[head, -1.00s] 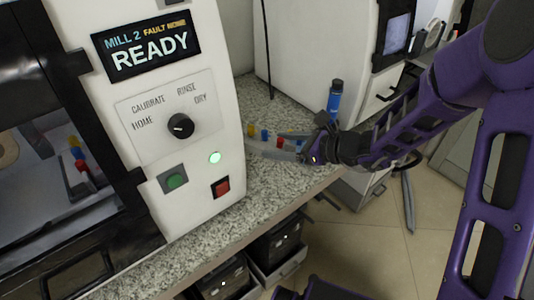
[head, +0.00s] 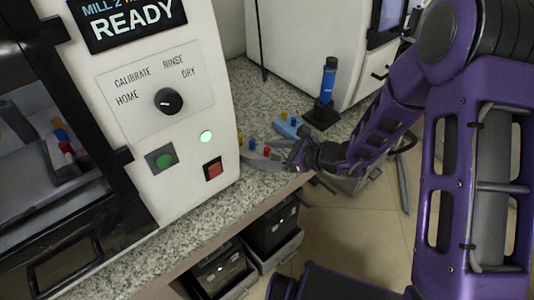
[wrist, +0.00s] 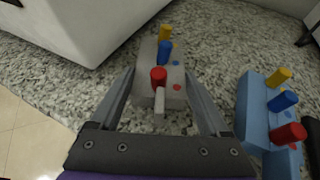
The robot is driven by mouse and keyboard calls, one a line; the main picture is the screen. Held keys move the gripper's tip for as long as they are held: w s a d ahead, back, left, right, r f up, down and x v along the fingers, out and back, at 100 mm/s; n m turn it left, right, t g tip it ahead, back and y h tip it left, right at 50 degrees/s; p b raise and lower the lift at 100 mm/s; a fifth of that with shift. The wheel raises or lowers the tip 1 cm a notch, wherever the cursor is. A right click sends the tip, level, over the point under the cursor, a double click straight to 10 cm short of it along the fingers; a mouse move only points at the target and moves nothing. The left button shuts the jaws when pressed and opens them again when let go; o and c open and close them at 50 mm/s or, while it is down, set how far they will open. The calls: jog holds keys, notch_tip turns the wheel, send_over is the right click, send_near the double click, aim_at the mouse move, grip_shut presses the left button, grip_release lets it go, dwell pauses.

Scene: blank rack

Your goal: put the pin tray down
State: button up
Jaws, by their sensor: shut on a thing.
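The grey pin tray (head: 262,163) with a yellow, a blue and a red pin is at the end of my gripper (head: 294,160), over the speckled counter near its front edge. In the wrist view, my gripper (wrist: 160,88) has one finger on each side of the grey tray (wrist: 148,55), with the red pin nearest me. The tray is low and looks level; I cannot tell whether its underside touches the counter. A second, blue tray (head: 288,128) with like pins stands apart from it, at the right in the wrist view (wrist: 255,115).
The white mill housing (head: 175,70) reading READY stands left of the held tray. A blue bottle-like item (head: 329,78) stands on a black base behind. Another white machine (head: 300,45) is at the back. The counter (head: 190,215) has bare room; dark bins (head: 275,228) sit below.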

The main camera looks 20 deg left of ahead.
jog(key=o, duration=1.3)
jog(key=shift+d+r, duration=0.15)
jog(key=p+v, duration=0.1)
jog(key=v, duration=1)
jog(key=shift+d+r+p, duration=0.1)
jog(key=shift+d+p, duration=0.2)
jog(key=shift+d, duration=0.05)
